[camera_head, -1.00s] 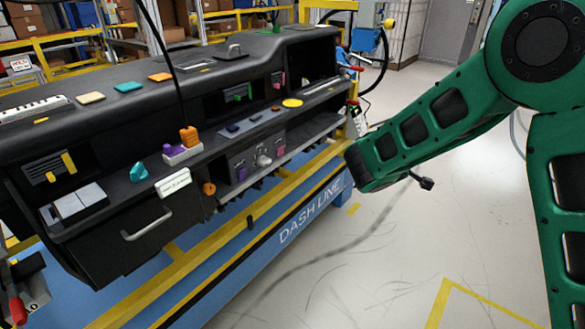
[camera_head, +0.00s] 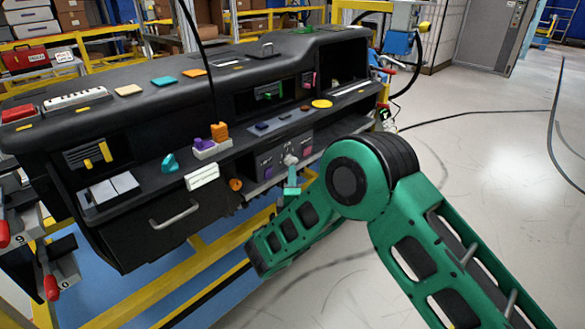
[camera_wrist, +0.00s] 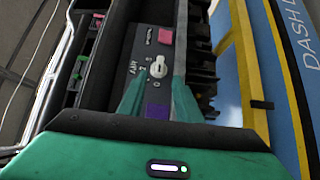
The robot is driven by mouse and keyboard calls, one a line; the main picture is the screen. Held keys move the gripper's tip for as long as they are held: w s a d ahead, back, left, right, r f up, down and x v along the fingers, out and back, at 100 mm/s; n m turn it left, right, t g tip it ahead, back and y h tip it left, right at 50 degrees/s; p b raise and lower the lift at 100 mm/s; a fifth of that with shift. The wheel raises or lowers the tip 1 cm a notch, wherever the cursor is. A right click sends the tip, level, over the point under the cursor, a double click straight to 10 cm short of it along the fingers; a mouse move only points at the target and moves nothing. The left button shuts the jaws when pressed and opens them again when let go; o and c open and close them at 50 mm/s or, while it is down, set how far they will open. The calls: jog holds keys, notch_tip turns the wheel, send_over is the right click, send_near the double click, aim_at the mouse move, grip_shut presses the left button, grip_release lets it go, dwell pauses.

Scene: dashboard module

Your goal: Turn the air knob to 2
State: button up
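The air knob (camera_head: 290,160) is a small light-coloured knob on the grey control panel (camera_head: 268,165) of the dashboard. In the wrist view the knob (camera_wrist: 158,68) shows with its stem, near printed "AIR" lettering and small digits. Which digit it points to is too small to tell. My gripper (camera_wrist: 160,76) has two green fingers spread apart, with the knob showing ahead between their tips. In the head view my gripper (camera_head: 293,180) is just below the knob, close to the panel. Contact with the knob cannot be made out.
A purple button (camera_wrist: 157,112) and a pink button (camera_wrist: 166,36) flank the knob on the panel. The dashboard's shelf with a white-labelled box (camera_head: 202,176) and an orange knob (camera_head: 236,184) is to the left. A yellow rail (camera_head: 190,262) runs below. Open floor lies right.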

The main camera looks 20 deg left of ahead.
aim_at(292, 164)
jog(key=x, duration=0.7)
jog(key=shift+w+a, duration=0.15)
jog(key=shift+w, duration=0.25)
grip_shut()
